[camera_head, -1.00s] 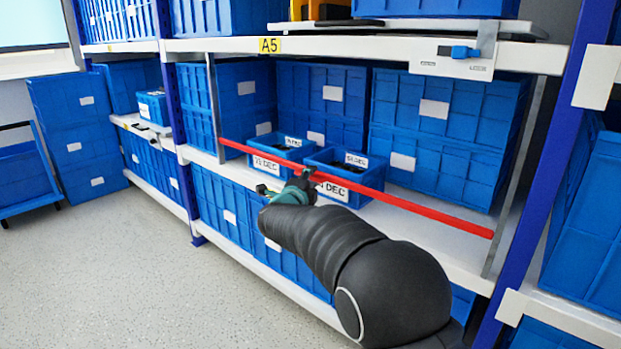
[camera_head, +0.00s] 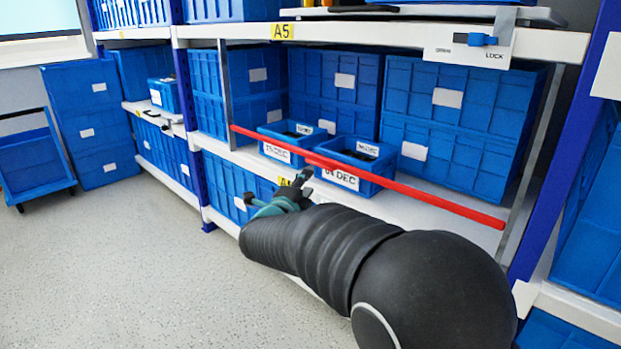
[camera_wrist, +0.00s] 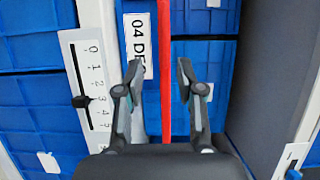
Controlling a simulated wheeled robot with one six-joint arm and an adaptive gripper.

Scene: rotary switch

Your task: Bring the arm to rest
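My gripper (camera_head: 300,187) is at the end of my black arm, in front of the shelf and just below the red bar (camera_head: 420,194) in the head view. In the wrist view my gripper (camera_wrist: 158,78) is open, with its two fingers apart. The red bar (camera_wrist: 165,45) passes between them in the picture and seems to lie beyond the fingertips. Nothing is held. A blue latch (camera_head: 475,40) sits on a white plate marked LOCK at the upper right.
Two small blue bins with date labels (camera_head: 343,180) stand on the shelf behind the bar. A white scale plate (camera_wrist: 94,75) with a black slider is left of my fingers. A blue upright (camera_head: 560,150) stands at right. The grey floor (camera_head: 130,270) at left is clear.

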